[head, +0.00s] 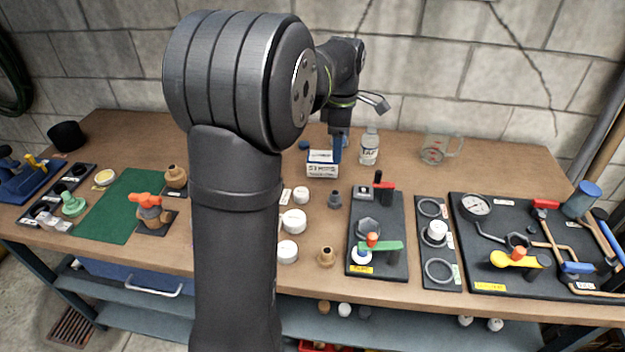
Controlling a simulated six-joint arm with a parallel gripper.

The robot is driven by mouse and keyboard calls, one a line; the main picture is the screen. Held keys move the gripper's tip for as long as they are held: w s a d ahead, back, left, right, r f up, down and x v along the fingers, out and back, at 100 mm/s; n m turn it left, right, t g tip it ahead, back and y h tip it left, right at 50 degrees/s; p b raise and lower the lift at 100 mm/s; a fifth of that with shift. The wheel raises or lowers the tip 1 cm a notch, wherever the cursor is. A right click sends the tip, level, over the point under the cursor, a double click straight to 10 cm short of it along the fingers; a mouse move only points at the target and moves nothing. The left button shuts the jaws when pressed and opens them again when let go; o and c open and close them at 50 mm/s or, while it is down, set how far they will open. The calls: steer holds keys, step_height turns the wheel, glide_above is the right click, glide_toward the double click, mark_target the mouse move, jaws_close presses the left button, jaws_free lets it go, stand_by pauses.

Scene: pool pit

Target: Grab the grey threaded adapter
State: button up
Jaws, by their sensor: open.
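A small dark grey threaded adapter (335,199) stands on the brown bench, between the white round caps and the black board with the green-handled valve. My gripper (337,160) points down behind it, close to the white and blue box. It is open, with nothing seen between its fingers. The adapter is nearer the bench's front than the gripper, and apart from it. My arm hides part of the bench left of the adapter.
A white and blue box (322,164), a clear bottle (369,147) and a glass jug (436,148) stand at the back. White caps (294,220) and a brown fitting (326,257) stand nearby. The valve board (391,266) lies to the right.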

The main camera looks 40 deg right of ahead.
mark_target(335, 192)
step_height(335, 192, down, 18)
steer(key=m, duration=2.6)
steer(key=shift+w+f, duration=0.1)
steer(key=shift+f, duration=0.15)
steer(key=shift+c, duration=0.4)
steer(key=c, duration=0.9)
